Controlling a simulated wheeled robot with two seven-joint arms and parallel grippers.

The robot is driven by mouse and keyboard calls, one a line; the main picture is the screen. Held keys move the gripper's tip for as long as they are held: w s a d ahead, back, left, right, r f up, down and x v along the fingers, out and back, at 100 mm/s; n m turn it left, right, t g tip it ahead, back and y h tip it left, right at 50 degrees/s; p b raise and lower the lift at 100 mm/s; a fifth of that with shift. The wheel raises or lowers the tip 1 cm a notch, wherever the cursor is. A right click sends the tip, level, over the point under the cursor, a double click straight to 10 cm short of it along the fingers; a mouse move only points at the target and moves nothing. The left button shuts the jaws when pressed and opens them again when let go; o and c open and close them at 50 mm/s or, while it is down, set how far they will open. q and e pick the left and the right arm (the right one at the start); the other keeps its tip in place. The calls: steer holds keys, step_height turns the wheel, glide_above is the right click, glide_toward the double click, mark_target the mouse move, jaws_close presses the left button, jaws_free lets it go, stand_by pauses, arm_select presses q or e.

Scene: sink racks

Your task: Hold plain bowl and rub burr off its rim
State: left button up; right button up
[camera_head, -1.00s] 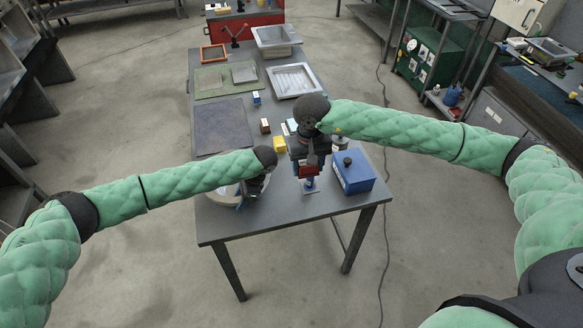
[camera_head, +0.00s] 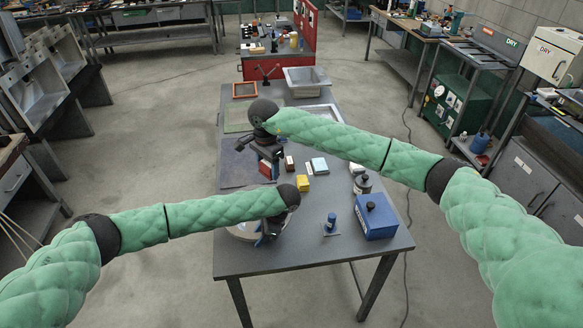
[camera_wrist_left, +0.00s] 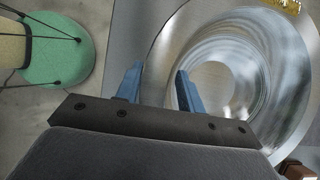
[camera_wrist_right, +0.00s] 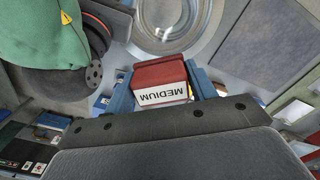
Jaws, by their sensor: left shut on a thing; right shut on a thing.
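The plain bowl (camera_head: 240,232), a shiny metal one, sits at the table's near left corner, partly hidden by my left arm. It fills much of the left wrist view (camera_wrist_left: 290,85). My left gripper (camera_wrist_left: 157,82) is shut on the bowl's rim. A rough golden patch, the burr (camera_wrist_left: 284,5), shows on the rim at the top of that view. My right gripper (camera_wrist_right: 160,78) is shut on a red block (camera_wrist_right: 160,72) with a white label reading "MEDIUM". In the head view this block (camera_head: 266,169) is beyond the bowl, apart from it.
A blue box (camera_head: 376,216), a small blue post (camera_head: 331,224) on a plate and a dark jar (camera_head: 362,184) stand right of the bowl. A yellow block (camera_head: 303,183) and a pale blue block (camera_head: 319,165) lie mid-table. A dark mat (camera_head: 234,170) lies beyond the bowl.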

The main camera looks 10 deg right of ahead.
steer(key=w+a+f+m, duration=0.1)
steer(key=w+a+m, duration=0.15)
steer(key=a, duration=0.55)
steer(key=w+a+f+m, duration=0.15)
steer(key=a+m, duration=0.25)
steer(key=a, duration=0.4)
steer(key=f, duration=0.3)
steer(key=s+f, duration=0.1)
steer(key=f, duration=0.1)
steer(key=shift+a, duration=0.3)
